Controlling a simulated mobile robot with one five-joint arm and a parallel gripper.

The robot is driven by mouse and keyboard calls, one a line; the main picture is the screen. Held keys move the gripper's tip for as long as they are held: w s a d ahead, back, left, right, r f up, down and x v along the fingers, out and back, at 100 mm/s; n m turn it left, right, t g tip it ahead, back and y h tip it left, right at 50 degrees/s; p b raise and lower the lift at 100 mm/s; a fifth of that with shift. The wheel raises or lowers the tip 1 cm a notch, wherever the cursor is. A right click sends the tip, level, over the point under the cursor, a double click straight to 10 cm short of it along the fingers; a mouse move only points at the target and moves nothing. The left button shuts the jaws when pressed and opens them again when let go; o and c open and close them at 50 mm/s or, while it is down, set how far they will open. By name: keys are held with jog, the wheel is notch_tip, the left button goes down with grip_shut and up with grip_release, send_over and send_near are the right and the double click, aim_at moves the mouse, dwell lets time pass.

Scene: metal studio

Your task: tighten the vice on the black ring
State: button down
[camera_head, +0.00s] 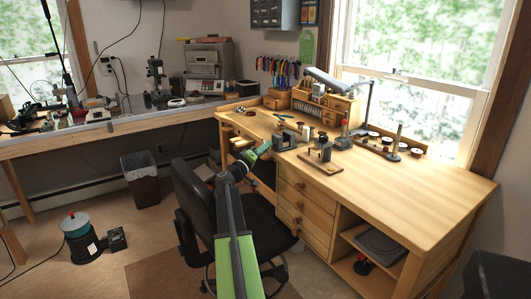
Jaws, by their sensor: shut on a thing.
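A small grey vice (284,138) stands at the front left edge of the wooden workbench. My gripper (264,148), at the end of my green and dark arm, reaches over the chair to the left side of this vice. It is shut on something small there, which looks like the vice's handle. The fingers cover most of that part, so its shape and angle are hard to tell. I cannot make out the black ring or the gap between the vice jaws at this size.
The workbench (420,184) carries a block with a tool (320,157), a small drawer cabinet (330,105) and several jars. A black office chair (205,205) stands under my arm. The bench's right part is clear. A bin (141,178) and a round machine (80,240) stand on the floor.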

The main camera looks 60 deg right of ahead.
jog(key=shift+f+m+g+b, duration=0.1)
jog(key=shift+m+g+b, duration=0.3)
jog(key=shift+m, duration=0.4)
jog(key=shift+m, duration=0.3)
jog(key=c, duration=1.5)
grip_release()
jog(key=shift+r+p, duration=0.35)
jog(key=shift+r, duration=0.05)
jog(key=r+p, duration=0.5)
jog(key=shift+s, duration=0.4)
jog(key=s+r+p, duration=0.1)
jog(key=s, duration=0.2)
jog(key=s+r+p, duration=0.2)
jog(key=s, duration=0.2)
jog(key=s+r+p, duration=0.2)
jog(key=s, duration=0.2)
jog(key=shift+r, duration=0.15)
